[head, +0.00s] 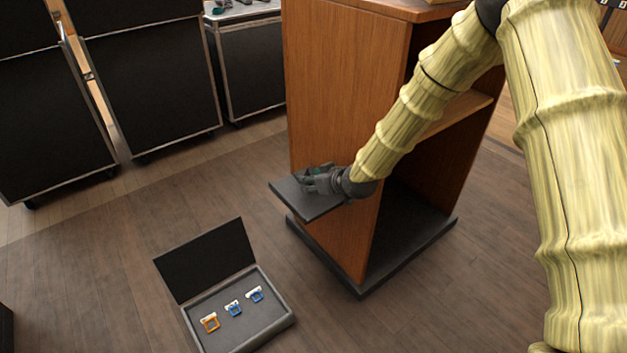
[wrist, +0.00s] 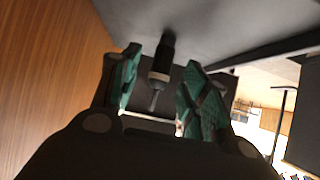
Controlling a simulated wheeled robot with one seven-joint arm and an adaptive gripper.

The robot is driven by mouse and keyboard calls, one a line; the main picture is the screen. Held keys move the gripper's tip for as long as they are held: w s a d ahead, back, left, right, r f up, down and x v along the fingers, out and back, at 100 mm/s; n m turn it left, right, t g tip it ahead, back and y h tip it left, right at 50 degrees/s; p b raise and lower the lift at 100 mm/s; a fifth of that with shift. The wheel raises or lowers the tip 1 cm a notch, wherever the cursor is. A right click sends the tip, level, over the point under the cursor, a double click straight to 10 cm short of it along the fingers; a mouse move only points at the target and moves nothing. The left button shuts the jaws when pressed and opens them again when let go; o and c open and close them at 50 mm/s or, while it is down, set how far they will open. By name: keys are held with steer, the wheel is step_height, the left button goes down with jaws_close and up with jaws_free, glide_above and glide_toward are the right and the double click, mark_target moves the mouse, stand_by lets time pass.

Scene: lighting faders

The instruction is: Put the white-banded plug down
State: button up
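The white-banded plug (wrist: 161,58) shows in the wrist view as a dark cylinder with a pale band and a thin metal tip pointing toward the palm. It lies between the two teal fingers of my gripper (wrist: 163,56), with gaps visible on both sides. The fingers look open. The grey shelf surface (wrist: 225,20) fills the top of that view, close to the plug; whether they touch is unclear. In the head view my gripper (head: 318,178) is low over the small dark shelf (head: 310,206) on the wooden lectern's side. The plug cannot be made out there.
The wooden lectern (head: 330,90) stands right beside the gripper. An open case (head: 285,325) on the floor holds an orange-framed piece (head: 211,323) and two blue-framed pieces (head: 234,309). Black flight cases (head: 150,85) stand at the back left. The floor between is clear.

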steer(key=shift+r, duration=0.5)
steer(key=p+v, duration=0.3)
steer(key=v, duration=0.9)
steer(key=s+d+f+m+g+h, duration=0.2)
steer(key=s+d+f, duration=0.1)
steer(key=s+f, duration=0.75)
steer(key=s+d+f+m+g+h, duration=0.15)
steer(key=s+d+f, duration=0.25)
steer(key=s+f, duration=0.6)
steer(key=s+d+f+m+g+h, duration=0.1)
steer(key=s+d+f, duration=0.3)
steer(key=s, duration=0.7)
steer(key=s+d+f+m+g+h, duration=0.2)
steer(key=s+d+f+m+g, duration=0.1)
steer(key=s, duration=0.9)
step_height(320, 180, down, 3)
steer(key=shift+s+d+r+g, duration=0.1)
steer(key=shift+s+d+g, duration=0.1)
steer(key=shift+d+g, duration=0.55)
